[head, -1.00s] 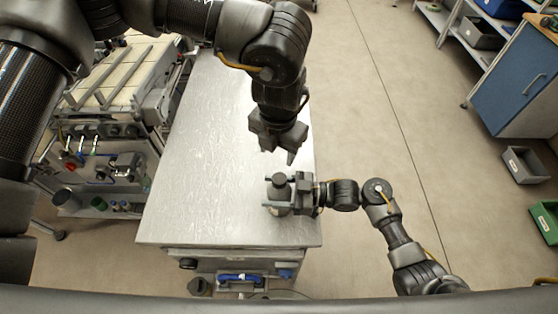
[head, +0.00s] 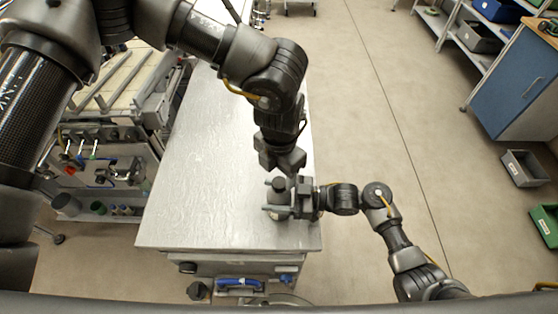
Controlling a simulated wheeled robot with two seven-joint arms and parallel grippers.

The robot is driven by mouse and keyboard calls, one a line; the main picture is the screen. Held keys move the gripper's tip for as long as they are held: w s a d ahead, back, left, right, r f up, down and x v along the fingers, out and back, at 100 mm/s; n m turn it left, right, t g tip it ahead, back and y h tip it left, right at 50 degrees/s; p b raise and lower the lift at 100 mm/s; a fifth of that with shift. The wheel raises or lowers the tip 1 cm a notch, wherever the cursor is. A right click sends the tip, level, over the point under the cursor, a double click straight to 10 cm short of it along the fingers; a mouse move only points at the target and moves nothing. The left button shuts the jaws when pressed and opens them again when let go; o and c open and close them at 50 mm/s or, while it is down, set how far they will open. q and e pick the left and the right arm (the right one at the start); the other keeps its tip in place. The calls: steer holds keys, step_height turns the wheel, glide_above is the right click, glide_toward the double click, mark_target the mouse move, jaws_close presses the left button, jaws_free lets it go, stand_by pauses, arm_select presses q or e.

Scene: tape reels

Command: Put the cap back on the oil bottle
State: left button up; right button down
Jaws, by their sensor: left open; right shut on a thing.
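A small dark grey bottle (head: 279,202) stands near the right front part of the metal table. My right gripper (head: 285,207) comes in from the right and is shut around its body. A dark rounded top (head: 279,183) shows on the bottle; I cannot tell whether it is the cap or the bare neck. My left gripper (head: 281,170) is open, pointing down just behind and above the bottle top, with nothing visible between its fingers. I cannot tell whether its fingers touch the top. No separate cap is clearly visible.
The metal table (head: 200,190) is bare to the left of the bottle. A machine with hoses and knobs (head: 100,165) stands along its left side. A grey bin (head: 524,167) and a green bin (head: 546,222) lie on the floor at the far right.

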mark_target(279, 182)
arm_select(q)
steer(key=shift+f, duration=1.65)
steer(key=shift+c, duration=0.2)
steer(key=c, duration=1)
steer(key=o, duration=1.2)
steer(key=shift+c, duration=0.2)
steer(key=shift+r, duration=0.1)
step_height(279, 182, up, 12)
